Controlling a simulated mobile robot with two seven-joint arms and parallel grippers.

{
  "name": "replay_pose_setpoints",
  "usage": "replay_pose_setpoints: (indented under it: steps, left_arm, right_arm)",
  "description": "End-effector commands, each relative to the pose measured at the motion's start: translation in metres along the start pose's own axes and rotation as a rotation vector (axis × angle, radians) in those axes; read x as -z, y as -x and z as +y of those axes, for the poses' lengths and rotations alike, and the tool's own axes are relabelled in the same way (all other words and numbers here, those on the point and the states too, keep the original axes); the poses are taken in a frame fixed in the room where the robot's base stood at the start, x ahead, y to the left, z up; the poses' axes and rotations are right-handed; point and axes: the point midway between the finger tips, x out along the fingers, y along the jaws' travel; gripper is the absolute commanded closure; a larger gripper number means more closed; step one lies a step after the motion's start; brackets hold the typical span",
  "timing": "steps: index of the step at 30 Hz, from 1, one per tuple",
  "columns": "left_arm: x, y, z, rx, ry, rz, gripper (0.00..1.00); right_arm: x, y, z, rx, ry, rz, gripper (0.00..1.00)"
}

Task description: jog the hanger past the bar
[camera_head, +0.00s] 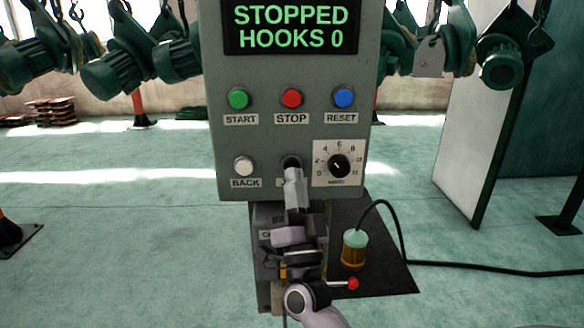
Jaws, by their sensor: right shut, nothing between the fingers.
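A grey control panel (225,140) stands in front of me. Its screen (290,27) reads "STOPPED HOOKS 0" in green. A black button (291,160) sits in the lower row, its label mostly hidden by my gripper. My right gripper (293,173) is shut and empty, its tips at the black button; I cannot tell whether they touch or press it. Green hoist parts (120,72) hang on hooks and chains behind the panel on both sides. I cannot tell which one is the hanger, and no bar is clearly seen. My left gripper is out of view.
The panel also has START (239,98), STOP (291,98), RESET (343,98) and BACK (244,166) buttons and a dial (339,166). Below stand a red-knobbed lever (353,284) and an amber lamp (354,250) with a black cable. A white door-like panel (480,110) is at right.

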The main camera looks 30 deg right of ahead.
Motion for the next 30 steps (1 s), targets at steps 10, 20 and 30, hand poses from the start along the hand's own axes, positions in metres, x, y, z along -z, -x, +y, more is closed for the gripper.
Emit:
replay_pose_setpoints:
  steps: [10, 20, 30]
  left_arm:
    - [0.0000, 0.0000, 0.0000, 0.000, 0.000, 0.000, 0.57]
    - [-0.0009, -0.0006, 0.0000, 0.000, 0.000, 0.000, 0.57]
    - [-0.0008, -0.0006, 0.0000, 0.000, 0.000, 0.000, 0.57]
  right_arm:
    - [0.0000, 0.0000, 0.0000, 0.000, 0.000, 0.000, 1.00]
    - [-0.0031, -0.0049, 0.0033, 0.000, 0.000, 0.001, 1.00]
    - [-0.0043, -0.0060, 0.0045, 0.000, 0.000, 0.000, 1.00]
